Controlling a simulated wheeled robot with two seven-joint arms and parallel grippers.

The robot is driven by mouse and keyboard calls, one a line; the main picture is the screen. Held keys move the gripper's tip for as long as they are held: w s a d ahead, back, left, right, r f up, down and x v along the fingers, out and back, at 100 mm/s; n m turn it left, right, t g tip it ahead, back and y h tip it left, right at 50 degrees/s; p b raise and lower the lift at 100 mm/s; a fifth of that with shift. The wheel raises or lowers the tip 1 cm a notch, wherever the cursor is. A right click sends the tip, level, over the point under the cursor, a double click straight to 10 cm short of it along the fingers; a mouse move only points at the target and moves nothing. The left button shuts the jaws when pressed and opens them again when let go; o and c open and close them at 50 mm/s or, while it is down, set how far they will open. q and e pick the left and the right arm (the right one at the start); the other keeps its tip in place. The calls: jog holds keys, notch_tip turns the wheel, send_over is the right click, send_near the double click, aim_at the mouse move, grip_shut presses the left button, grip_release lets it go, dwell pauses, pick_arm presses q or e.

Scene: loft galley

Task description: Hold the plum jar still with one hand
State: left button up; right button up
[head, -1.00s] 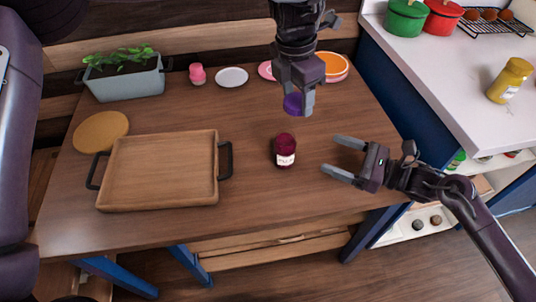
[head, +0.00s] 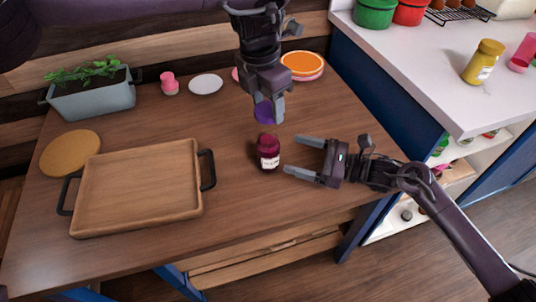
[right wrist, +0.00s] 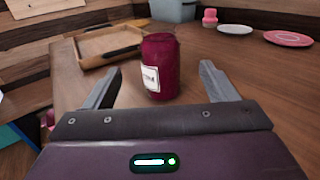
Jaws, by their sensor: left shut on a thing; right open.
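The plum jar (head: 268,160), dark red with a white label, stands upright on the wooden table. It also shows in the right wrist view (right wrist: 163,75), straight ahead and lined up with the gap between the fingers. My right gripper (head: 294,155) is open and empty, low over the table. Its fingertips point at the jar and stop just short of it, to its right. My left gripper (head: 271,110) is above and behind the jar, shut on a round purple thing (head: 263,112) that is partly hidden by the fingers and could be a lid.
A wooden tray (head: 135,225) with dark handles lies left of the jar, with a round board (head: 70,153) behind it. A planter (head: 95,97), a pink jar (head: 169,84) and plates (head: 206,84) line the back. A white counter (head: 425,75) stands at right.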

aim_at(267, 146)
jog(key=x, duration=0.8)
jog(key=shift+w+a, duration=0.1)
jog(key=shift+a, duration=0.2)
jog(key=c, duration=1.5)
pick_arm(q)
jog(key=shift+f, duration=2.45)
